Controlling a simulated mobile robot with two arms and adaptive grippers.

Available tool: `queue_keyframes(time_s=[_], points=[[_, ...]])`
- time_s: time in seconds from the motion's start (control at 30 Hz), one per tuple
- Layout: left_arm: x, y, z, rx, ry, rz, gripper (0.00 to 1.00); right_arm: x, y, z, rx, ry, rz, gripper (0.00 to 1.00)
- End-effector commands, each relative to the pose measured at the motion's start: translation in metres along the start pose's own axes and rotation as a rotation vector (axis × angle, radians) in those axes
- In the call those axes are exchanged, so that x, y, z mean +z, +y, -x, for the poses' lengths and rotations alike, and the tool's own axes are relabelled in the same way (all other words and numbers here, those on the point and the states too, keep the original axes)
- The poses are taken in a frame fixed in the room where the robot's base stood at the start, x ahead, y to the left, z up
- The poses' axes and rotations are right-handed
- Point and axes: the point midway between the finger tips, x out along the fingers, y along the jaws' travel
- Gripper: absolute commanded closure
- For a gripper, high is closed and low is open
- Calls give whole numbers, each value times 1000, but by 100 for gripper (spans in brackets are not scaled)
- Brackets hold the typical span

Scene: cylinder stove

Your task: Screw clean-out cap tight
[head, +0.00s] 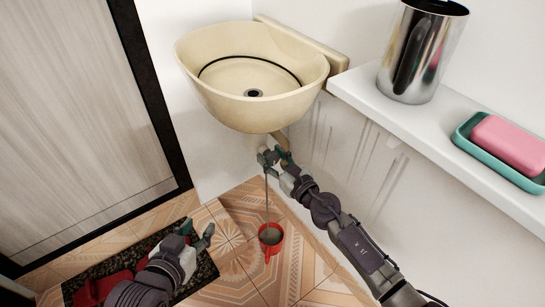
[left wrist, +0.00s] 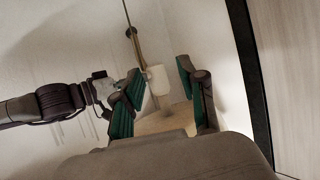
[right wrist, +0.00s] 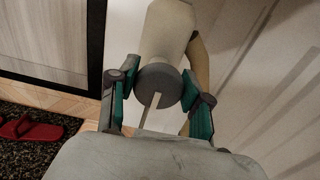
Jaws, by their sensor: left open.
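The grey clean-out cap (right wrist: 160,84) is on the end of the pale trap body (right wrist: 167,32) in the right wrist view. A thin pale stream (right wrist: 150,111) runs from it. In the head view, my right gripper (head: 272,157) is under the sink. In the right wrist view, my right gripper's fingers (right wrist: 160,80) stand on both sides of the cap, very close to it. I cannot tell whether they press on it. My left gripper (head: 200,236) is open and empty, low at the left. In the left wrist view, the trap (left wrist: 158,80) shows beyond its open fingers.
The cream sink (head: 250,100) hangs on the wall above. A red bucket (head: 270,238) stands on the tiles under the stream. A white shelf (head: 440,143) holds a metal cup (head: 420,55) and pink soap (head: 508,144). A dark mat (head: 150,245) with red slippers (head: 95,289) lies by the door.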

Motion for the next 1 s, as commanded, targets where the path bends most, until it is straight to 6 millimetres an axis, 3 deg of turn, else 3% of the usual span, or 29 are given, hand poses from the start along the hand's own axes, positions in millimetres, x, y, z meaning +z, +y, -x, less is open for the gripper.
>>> queue_keyframes(time_s=[0.03, 0.13, 0.57, 1.0], points=[[0, 0, 0, 0, -1, 0, 59, 0, 0, 0, 0, 0, 0, 73], [0, 0, 0, 0, -1, 0, 59, 0, 0, 0, 0, 0, 0, 86], [5, 0, 1, -1, -32, 1, 59, 0, -1, 0, -1, 1, -114, 86], [37, -6, 13, -14, -213, 2, 59, 0, -2, 0, 0, 2, -502, 86]])
